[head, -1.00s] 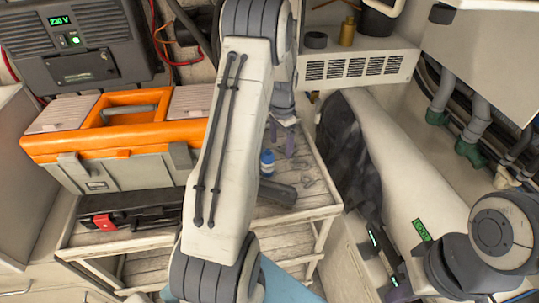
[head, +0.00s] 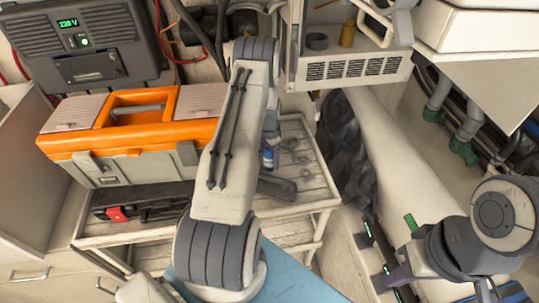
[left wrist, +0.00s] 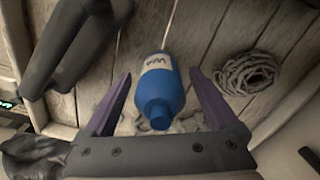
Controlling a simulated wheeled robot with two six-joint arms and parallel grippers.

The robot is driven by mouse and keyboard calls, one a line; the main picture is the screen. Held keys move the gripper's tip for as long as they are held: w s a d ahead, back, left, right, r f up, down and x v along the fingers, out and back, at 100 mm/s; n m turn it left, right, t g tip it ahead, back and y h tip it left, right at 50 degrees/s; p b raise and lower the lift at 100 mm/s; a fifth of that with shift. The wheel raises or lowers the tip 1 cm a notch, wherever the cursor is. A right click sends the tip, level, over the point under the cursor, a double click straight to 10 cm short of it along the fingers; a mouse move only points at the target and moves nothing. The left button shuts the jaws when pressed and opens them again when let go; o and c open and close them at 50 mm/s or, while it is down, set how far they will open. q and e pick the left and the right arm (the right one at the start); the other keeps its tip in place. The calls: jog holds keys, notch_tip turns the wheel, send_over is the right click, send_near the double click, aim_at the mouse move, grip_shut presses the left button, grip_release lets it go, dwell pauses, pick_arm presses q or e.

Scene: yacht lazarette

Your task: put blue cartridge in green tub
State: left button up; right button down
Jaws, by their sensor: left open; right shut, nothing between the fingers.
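The blue cartridge (head: 268,157) is a small blue bottle with a pale label, on the wooden cart top, partly hidden by my left arm in the head view. In the left wrist view the blue cartridge (left wrist: 157,88) lies between the two purple fingers of my left gripper (left wrist: 160,76). The fingers are open, with a gap on each side of it. My left gripper is hidden behind its own arm in the head view. My right gripper (head: 400,273) is shut and empty at the lower right, only partly seen. I see no green tub in either view.
An orange and grey toolbox (head: 140,128) and a black case (head: 145,206) stand on the cart's left. A dark tool (head: 277,187) lies near the cartridge. A rope coil (left wrist: 246,73) lies to its right in the left wrist view. A vented white box (head: 350,70) stands behind.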

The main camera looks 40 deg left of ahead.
pick_arm(q)
jog(key=shift+f, duration=0.55)
grip_shut()
jog(key=shift+r, duration=0.1)
